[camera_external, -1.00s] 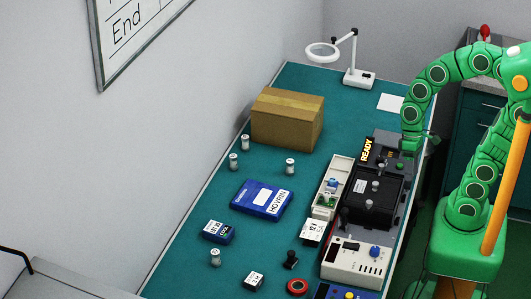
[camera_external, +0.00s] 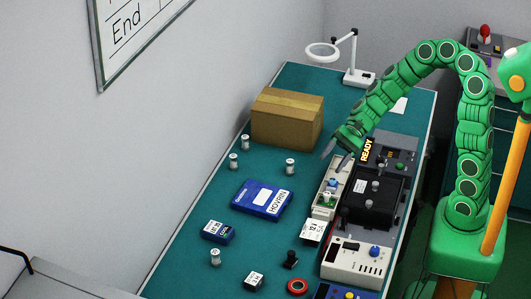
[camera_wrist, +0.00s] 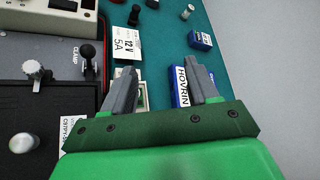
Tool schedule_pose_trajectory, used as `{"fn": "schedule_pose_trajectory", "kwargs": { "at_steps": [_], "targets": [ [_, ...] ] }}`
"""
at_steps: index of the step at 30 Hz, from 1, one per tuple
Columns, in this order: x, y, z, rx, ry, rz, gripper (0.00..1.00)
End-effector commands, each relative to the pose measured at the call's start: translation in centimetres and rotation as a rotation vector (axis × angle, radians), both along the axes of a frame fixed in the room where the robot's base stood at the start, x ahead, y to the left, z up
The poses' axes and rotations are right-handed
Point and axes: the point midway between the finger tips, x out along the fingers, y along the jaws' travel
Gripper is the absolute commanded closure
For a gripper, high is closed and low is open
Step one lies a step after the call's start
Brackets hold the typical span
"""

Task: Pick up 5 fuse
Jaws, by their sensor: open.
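Several small pale cylinders with metal-looking ends, which look like fuses, stand on the green table: one near the box (camera_external: 245,142), one just in front of it (camera_external: 233,160), one further right (camera_external: 290,167) and one near the front (camera_external: 215,256). One pale cylinder (camera_wrist: 187,12) shows at the top of the wrist view. My gripper (camera_external: 336,155) is open and empty, above the narrow white tray (camera_external: 324,206) and right of the nearest cylinder. In the wrist view its fingers (camera_wrist: 162,68) are spread; the left finger partly hides the tray.
A blue HOVRIN box (camera_external: 263,199) lies mid-table, with a small blue box (camera_external: 219,231) left of it. A cardboard box (camera_external: 287,120) stands behind. A card (camera_external: 312,231) reads 12 V 5A in the wrist view.

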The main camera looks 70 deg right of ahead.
Motion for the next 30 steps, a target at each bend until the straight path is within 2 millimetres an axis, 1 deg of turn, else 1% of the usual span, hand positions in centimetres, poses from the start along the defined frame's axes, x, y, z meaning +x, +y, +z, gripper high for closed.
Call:
{"fn": "schedule_pose_trajectory", "kwargs": {
  "at_steps": [1, 3, 5, 9, 13, 15, 18, 21, 24, 27, 30],
  "targets": [
    [1.3, -1.1, -0.7, 0.035, 0.030, -0.060, 0.41],
    [3.1, -2.6, -1.6, 0.083, 0.072, -0.143, 0.41],
    [4.5, -4.1, -2.2, 0.125, 0.105, -0.216, 0.41],
    [7.3, -7.9, -4.8, 0.217, 0.199, -0.386, 0.41],
    [9.2, -11.6, -7.6, 0.303, 0.292, -0.541, 0.41],
    [9.9, -13.4, -9.1, 0.339, 0.338, -0.615, 0.41],
    [10.5, -15.6, -11.0, 0.385, 0.393, -0.700, 0.41],
    [10.8, -17.0, -12.3, 0.415, 0.430, -0.755, 0.41],
    [10.9, -17.7, -12.9, 0.430, 0.449, -0.784, 0.41],
    [11.2, -17.6, -13.2, 0.434, 0.453, -0.791, 0.41],
    [11.8, -17.1, -13.5, 0.434, 0.453, -0.789, 0.41]
  ]
}}
